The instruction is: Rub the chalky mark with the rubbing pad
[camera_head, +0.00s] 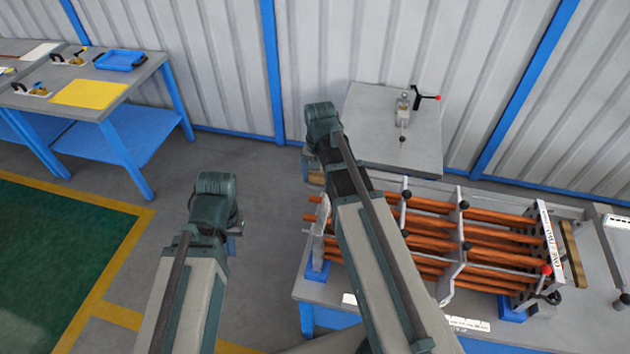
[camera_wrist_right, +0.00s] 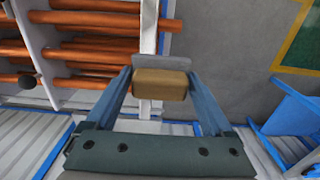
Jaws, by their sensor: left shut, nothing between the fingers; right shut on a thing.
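The rubbing pad (camera_wrist_right: 160,84) is a tan block with a grey backing, held between the two blue fingers of my right gripper (camera_wrist_right: 160,75). In the head view a brown bit of the pad (camera_head: 315,177) shows below my right wrist, beside the left end of the flanged shell's tube bundle. In the wrist view the pad is in front of a pale upright end plate (camera_wrist_right: 149,35); I cannot tell whether they touch. I cannot make out the chalky mark in either view. My left gripper (camera_head: 235,244) is shut and empty over the floor, mostly hidden by its wrist.
The orange tube bundle (camera_head: 430,238) lies on blue supports on a grey bench (camera_head: 590,313). A grey table (camera_head: 365,103) with a clamp fixture (camera_head: 403,105) stands behind. A blue-framed bench (camera_head: 128,85) is at the far left. The floor between is clear.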

